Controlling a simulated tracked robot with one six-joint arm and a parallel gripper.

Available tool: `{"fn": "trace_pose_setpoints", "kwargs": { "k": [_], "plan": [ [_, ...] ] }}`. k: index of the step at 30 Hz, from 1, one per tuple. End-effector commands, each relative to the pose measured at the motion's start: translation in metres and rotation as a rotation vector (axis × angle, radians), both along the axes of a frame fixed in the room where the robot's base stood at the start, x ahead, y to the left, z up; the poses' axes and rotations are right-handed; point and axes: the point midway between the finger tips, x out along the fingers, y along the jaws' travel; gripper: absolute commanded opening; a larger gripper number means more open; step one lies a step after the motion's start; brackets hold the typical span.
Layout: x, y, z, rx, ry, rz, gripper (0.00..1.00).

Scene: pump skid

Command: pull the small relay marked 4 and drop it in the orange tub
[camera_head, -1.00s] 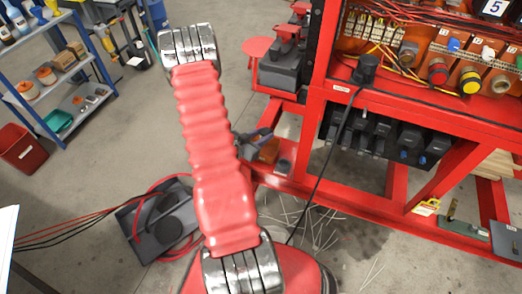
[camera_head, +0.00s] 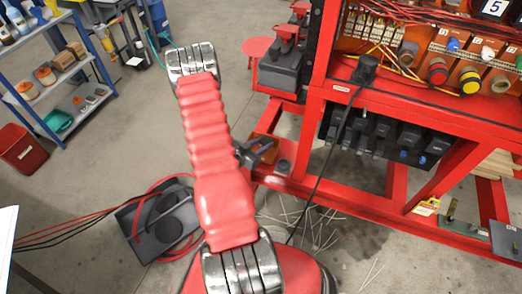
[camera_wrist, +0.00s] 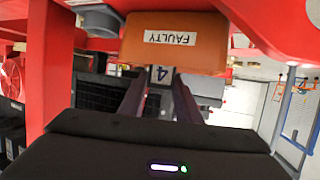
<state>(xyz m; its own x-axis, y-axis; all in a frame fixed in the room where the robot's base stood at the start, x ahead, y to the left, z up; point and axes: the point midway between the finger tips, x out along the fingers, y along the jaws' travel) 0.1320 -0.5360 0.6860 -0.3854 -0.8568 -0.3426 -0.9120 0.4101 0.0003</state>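The orange tub (camera_wrist: 176,42), labelled FAULTY, fills the upper middle of the wrist view. It stands on the red frame, and my gripper partly hides it in the head view (camera_head: 266,121). The small relay (camera_wrist: 158,90), a dark grey block with a white label marked 4 (camera_wrist: 161,74), is between my gripper's fingers (camera_wrist: 158,95). The fingers look closed on its sides. In the head view my gripper (camera_head: 262,148) is at the tub, overlapping it. I cannot tell its height over the tub. The inside of the tub is hidden.
A grey round part (camera_wrist: 97,18) sits beside the tub on the red frame (camera_head: 355,197). A black cable (camera_head: 325,165) hangs to the right. A red post (camera_wrist: 45,75) stands close at the left of the wrist view. Loose wires lie on the floor.

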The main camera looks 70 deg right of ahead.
Motion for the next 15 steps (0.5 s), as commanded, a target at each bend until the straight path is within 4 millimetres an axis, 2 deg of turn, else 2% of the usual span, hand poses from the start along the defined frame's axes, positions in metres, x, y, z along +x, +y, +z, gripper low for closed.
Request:
{"fn": "trace_pose_setpoints", "kwargs": {
  "k": [1,8,15],
  "plan": [
    [0.0001,0.0000,0.0001,0.000,0.000,0.000,0.34],
    [0.0002,0.0001,0.0002,0.000,0.000,0.000,0.50],
    [0.0003,0.0003,0.0000,0.001,0.000,0.000,0.51]
  ]
}}
